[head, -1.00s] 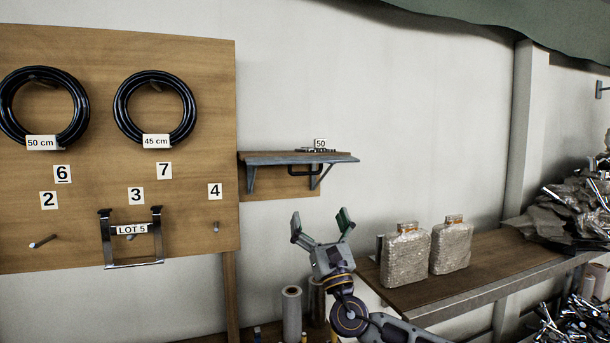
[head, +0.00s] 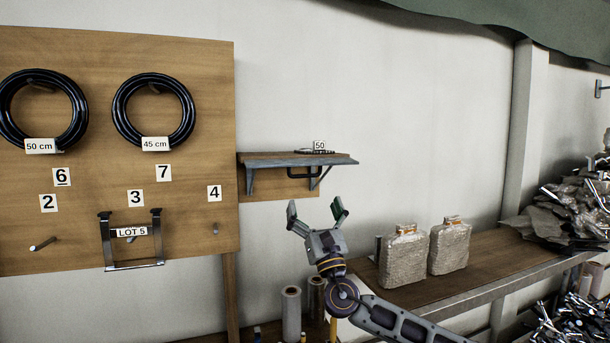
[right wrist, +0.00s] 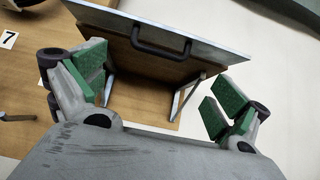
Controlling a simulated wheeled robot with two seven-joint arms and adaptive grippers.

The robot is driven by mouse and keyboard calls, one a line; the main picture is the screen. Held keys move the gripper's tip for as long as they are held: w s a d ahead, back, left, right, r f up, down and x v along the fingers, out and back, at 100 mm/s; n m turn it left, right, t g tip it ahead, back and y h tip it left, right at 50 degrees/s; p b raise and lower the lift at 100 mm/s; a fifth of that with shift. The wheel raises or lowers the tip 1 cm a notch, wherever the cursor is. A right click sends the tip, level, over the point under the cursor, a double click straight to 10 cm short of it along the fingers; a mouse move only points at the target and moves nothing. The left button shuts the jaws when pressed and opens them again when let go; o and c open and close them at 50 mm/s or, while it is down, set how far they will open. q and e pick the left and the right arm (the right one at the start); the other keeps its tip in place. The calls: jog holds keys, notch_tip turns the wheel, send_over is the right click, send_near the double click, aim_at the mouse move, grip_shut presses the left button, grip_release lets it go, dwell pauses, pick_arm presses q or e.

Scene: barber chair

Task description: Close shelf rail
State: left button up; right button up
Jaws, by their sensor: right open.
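A small wall shelf (head: 290,159) with a grey front edge hangs beside the wooden board, on two metal brackets. A dark rail or handle (head: 304,172) hangs under its front edge. In the right wrist view the dark handle (right wrist: 160,44) runs across the shelf's underside (right wrist: 150,65), ahead of my fingers. My right gripper (head: 315,208) is open and empty, below the shelf and apart from it, fingers pointing up. Its green pads (right wrist: 158,102) stand wide apart on both sides of the shelf in the right wrist view. My left gripper is not in view.
A wooden board (head: 200,100) with black hose coils (head: 155,108), number labels and a metal LOT 5 bracket (head: 135,262) stands left. A workbench (head: 480,270) with two wrapped bottles (head: 405,260) is right. Rolls (head: 291,310) stand below. Bare wall lies right of the shelf.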

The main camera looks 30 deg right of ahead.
aim_at(305, 175)
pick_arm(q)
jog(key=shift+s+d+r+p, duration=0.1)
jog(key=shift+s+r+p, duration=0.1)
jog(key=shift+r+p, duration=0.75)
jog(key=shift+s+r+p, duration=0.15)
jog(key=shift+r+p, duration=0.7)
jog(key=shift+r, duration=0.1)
pick_arm(e)
jog(key=shift+x, duration=4.85)
jog(key=c, duration=0.7)
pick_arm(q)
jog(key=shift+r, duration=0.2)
pick_arm(e)
jog(key=shift+r, duration=0.1)
